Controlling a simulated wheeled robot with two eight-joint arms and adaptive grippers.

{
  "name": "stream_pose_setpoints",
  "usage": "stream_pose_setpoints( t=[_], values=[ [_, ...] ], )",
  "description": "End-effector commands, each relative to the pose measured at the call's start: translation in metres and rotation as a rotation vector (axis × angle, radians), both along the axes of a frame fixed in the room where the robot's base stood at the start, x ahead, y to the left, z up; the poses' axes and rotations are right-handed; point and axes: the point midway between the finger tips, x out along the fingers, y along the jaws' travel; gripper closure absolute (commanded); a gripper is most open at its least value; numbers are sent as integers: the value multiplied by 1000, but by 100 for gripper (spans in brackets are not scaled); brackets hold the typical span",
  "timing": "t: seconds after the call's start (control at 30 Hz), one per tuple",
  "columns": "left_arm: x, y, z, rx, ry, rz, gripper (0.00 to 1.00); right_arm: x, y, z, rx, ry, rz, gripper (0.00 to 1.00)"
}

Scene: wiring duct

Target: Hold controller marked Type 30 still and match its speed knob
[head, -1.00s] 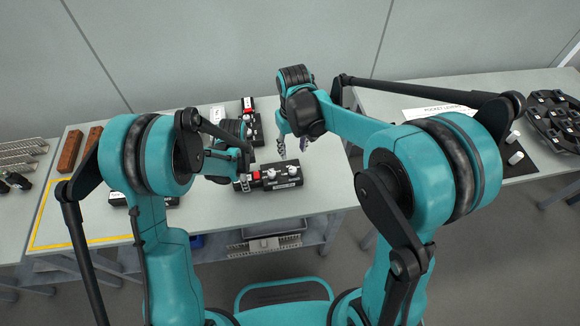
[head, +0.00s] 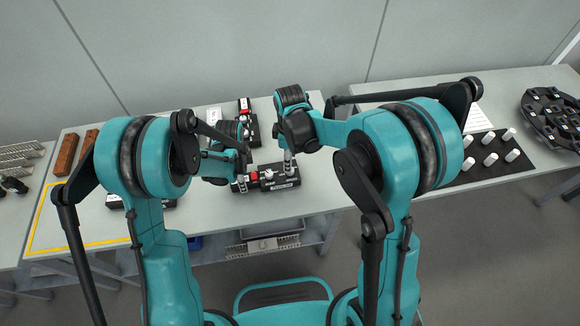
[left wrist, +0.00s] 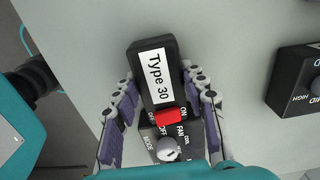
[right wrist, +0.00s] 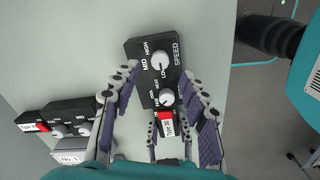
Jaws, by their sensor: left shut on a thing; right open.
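The black controller (head: 283,177) marked Type 30 lies on the table; its label (left wrist: 157,75) and red switch (left wrist: 168,116) show in the left wrist view. My left gripper (left wrist: 160,88) is shut on its labelled end, one finger along each side. In the right wrist view its speed knob (right wrist: 160,64) is white, beside the words LOW, MID and HIGH; its exact pointer setting is too small to tell. A second white knob (right wrist: 164,97) sits closer to the switch. My right gripper (right wrist: 160,72) is open, its fingers either side of the speed-knob end.
Another black controller (right wrist: 75,112) with a red switch and a No. 1 plate (right wrist: 70,157) lies apart; in the head view a controller (head: 250,130) stands behind my grippers. A yellow outline (head: 85,245) marks the table's left. White cylinders stand on a dark mat (head: 462,178) at right.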

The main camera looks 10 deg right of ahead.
Motion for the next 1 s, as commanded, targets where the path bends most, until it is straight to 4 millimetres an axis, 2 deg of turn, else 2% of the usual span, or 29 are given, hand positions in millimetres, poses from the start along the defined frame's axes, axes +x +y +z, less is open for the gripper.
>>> stream_pose_setpoints(
  t=[0.1,0.3,0.67,0.83,1.0],
  values=[
    [0,0,0,0,0,0,95,0,0,-24,0,0,-1,56],
    [0,0,0,0,0,0,95,1,0,-47,0,0,-1,56],
    [0,0,0,0,0,0,95,0,0,-53,0,0,-1,56],
    [0,0,0,0,-1,0,95,0,0,-52,0,0,-1,98],
    [0,0,0,0,0,0,95,0,0,-52,0,0,-2,100]
  ],
)
